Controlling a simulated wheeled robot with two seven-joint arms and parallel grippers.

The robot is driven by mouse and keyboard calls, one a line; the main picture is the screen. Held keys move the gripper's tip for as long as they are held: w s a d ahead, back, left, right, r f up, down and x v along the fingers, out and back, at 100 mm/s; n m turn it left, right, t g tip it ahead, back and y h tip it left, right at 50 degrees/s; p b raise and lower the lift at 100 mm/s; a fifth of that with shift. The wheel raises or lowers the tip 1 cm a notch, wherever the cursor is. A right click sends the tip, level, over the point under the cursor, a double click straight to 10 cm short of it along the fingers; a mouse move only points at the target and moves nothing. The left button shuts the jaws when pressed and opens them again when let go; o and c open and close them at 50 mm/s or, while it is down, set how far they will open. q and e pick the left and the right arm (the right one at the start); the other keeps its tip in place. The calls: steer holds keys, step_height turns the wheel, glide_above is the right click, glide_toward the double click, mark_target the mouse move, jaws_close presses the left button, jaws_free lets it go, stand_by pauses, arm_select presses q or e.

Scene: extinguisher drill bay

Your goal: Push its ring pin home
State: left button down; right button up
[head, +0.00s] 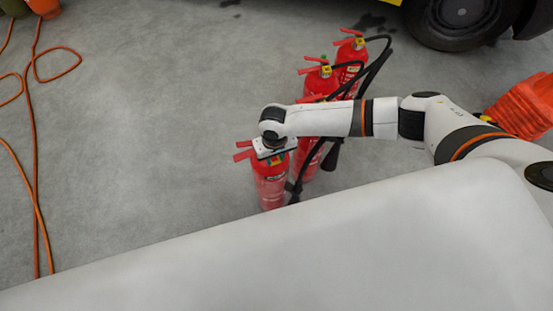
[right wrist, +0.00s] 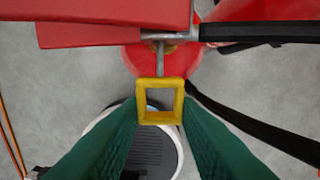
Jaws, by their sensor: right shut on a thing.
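The nearest red extinguisher (head: 270,188) stands upright on the floor, with its red levers to the left of my right gripper (head: 273,148). In the right wrist view its levers (right wrist: 100,20) fill the top left. The ring pin's yellow square ring (right wrist: 160,84) is between the green fingers of my right gripper (right wrist: 160,108), which are shut on it. A grey metal shank (right wrist: 160,60) shows between the ring and the metal valve part under the levers. The hole itself is hidden. My left gripper is not in view.
More red extinguishers (head: 351,62) with black hoses stand close behind the nearest one, partly under my right arm. An orange hose (head: 34,130) lies at the left. A vehicle wheel (head: 460,18) is at the back right. The floor left of the extinguishers is clear.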

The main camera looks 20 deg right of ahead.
steer(key=shift+w+b, duration=0.3)
steer(key=shift+w, duration=0.6)
steer(key=shift+w+a, duration=0.1)
steer(key=shift+r, duration=0.1)
stand_by(0.3)
steer(key=shift+p, duration=0.4)
steer(key=shift+w+r+p, duration=0.1)
steer(key=shift+w+p, duration=0.05)
steer(key=shift+p, duration=0.25)
stand_by(0.7)
steer(key=o, duration=1.1)
steer(key=shift+o, duration=0.3)
